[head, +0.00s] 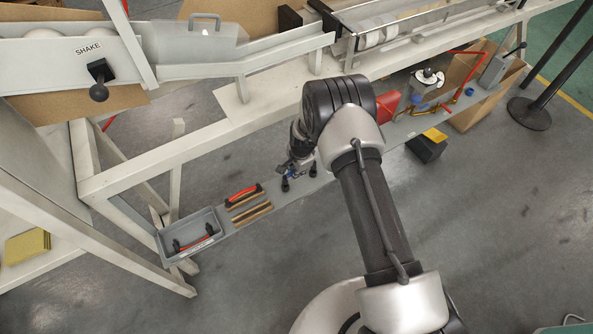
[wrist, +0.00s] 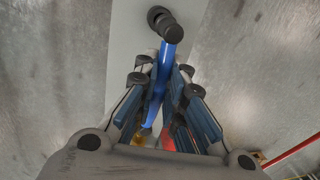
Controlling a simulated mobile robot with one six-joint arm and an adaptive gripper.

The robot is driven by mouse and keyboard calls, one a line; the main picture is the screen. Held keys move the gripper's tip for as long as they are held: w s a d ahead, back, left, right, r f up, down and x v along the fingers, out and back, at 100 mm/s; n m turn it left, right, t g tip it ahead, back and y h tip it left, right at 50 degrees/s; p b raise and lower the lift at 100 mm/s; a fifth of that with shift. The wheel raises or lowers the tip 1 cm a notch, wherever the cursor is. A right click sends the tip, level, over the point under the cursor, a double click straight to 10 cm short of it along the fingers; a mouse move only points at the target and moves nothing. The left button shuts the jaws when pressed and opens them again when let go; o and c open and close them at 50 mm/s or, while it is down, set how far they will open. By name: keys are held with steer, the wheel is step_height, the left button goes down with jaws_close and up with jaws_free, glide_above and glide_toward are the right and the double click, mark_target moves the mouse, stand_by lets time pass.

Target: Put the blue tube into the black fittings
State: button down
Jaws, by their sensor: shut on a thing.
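My gripper (head: 292,170) hangs low over the narrow grey shelf, near two black fittings. In the wrist view my gripper (wrist: 162,72) is shut on the blue tube (wrist: 168,56), which runs lengthwise between the fingers and sticks out beyond the tips. The black fittings (wrist: 171,34) show just past the tube's far end, which overlaps one of them in the picture. I cannot tell whether the tube sits in it. The tube is mostly hidden there.
The grey shelf (head: 225,246) is narrow. To the left lie a red-handled tool (head: 243,195), a brush-like bar (head: 251,214) and a grey bin (head: 190,233). A red box (head: 388,106) and a black-yellow box (head: 427,147) are to the right. A white frame beam (head: 240,133) runs close above.

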steer(key=shift+f+b, duration=0.35)
steer(key=shift+f, duration=0.95)
stand_by(0.4)
steer(key=c, duration=1.6)
jaws_free()
steer(key=shift+r, duration=0.1)
steer(key=r, duration=0.4)
steer(key=s+r, duration=0.1)
steer(key=r, duration=0.2)
steer(key=d+r, duration=0.1)
steer(key=r, duration=0.3)
steer(key=shift+s+d+r, duration=0.1)
steer(key=shift+s+r, duration=0.2)
steer(key=shift+r, duration=0.05)
